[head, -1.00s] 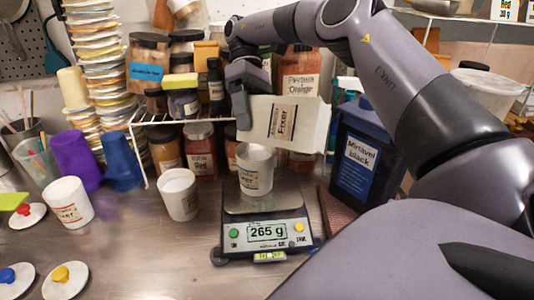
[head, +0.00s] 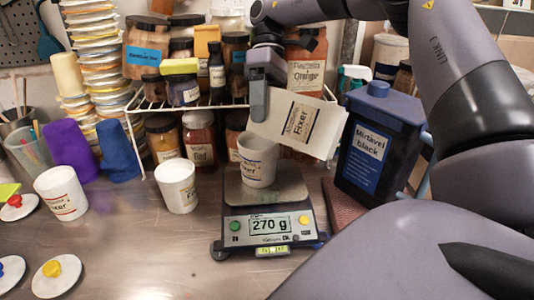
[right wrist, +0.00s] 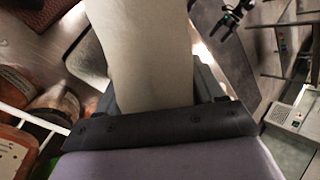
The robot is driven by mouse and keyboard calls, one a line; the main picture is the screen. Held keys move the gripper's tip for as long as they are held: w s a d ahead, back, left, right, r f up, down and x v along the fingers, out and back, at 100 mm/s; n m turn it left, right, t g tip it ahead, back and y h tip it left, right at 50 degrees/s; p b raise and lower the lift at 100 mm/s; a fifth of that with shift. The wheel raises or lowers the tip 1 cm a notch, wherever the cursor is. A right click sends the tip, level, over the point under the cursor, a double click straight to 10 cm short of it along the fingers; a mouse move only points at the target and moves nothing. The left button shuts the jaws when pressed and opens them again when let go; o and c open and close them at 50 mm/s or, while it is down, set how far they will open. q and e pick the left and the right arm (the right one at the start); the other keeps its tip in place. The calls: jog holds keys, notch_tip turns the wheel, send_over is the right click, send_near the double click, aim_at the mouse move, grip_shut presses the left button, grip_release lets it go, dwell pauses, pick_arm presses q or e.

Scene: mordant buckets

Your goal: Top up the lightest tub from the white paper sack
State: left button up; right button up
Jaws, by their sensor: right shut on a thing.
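That tub stands upright on the scale (head: 268,222), which reads 270 g. I cannot see any powder stream. A second white tub (head: 177,188) stands on the bench left of the scale. A third white tub (head: 62,195) stands farther left. In the right wrist view the sack (right wrist: 140,50) rises pale from the gripper base; the fingertips are hidden.
A dark blue Mirtavel black bottle (head: 378,145) stands close right of the sack. A wire shelf (head: 190,106) with jars is behind. The bench's front left-centre is clear.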

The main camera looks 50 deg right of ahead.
aim_at(284, 91)
jog(key=shift+s+d+r, duration=0.1)
jog(key=shift+d+r, duration=0.3)
jog(key=shift+d, duration=0.15)
jog(key=s+r, duration=0.1)
jog(key=s+d+r+t, duration=0.1)
jog(key=r, duration=0.1)
jog(key=shift+d+t+y+p, duration=0.1)
jog(key=shift+t+y+p, duration=0.2)
jog(key=r, duration=0.1)
jog(key=r+t, duration=0.1)
jog(key=shift+s+a+r, duration=0.2)
jog(key=shift+a+r, duration=0.1)
jog(key=shift+a, duration=0.1)
jog(key=shift+s+r+n+t, duration=0.1)
jog(key=shift+r+n+t, duration=0.2)
pick_arm(q)
jog(key=shift+d+r, duration=0.2)
jog(key=shift+r, duration=0.4)
pick_arm(e)
jog(key=shift+a+r, duration=0.1)
